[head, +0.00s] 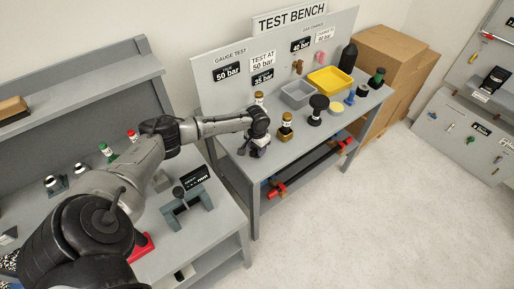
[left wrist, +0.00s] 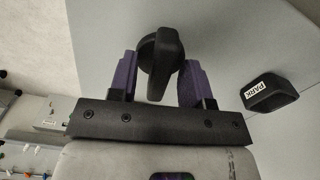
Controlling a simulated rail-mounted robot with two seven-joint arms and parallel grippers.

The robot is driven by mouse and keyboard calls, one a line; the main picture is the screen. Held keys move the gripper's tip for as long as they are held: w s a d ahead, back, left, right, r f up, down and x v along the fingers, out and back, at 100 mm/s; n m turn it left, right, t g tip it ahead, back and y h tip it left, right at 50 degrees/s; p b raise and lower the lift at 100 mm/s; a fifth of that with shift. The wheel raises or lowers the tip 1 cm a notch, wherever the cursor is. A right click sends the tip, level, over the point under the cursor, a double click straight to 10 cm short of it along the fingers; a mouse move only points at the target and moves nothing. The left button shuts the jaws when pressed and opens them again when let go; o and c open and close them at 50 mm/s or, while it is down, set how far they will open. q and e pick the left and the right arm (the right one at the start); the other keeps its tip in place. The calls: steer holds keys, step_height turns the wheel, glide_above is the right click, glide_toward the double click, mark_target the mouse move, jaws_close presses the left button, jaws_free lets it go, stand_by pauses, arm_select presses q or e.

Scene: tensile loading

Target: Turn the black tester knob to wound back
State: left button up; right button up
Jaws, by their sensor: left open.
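My left gripper (left wrist: 160,80) has purple fingers spread apart. The black tester knob (left wrist: 160,62) stands between them in the left wrist view, with its raised grip bar running nearly along the fingers. A gap shows on the left side of the knob; the right finger is very close to it, and I cannot tell if they touch. In the head view my left gripper (head: 257,148) is low over the near left end of the test bench, and I cannot make out the knob there. My right gripper is not in view.
A black block marked PARK (left wrist: 270,92) is right of the knob. The test bench also holds a brass-coloured gauge (head: 286,128), a black round-topped item (head: 318,106), a grey tray (head: 297,95) and a yellow tray (head: 330,82). A grey fixture (head: 188,211) stands on the left table.

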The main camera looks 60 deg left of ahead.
arm_select(q)
jaws_close()
stand_by(0.3)
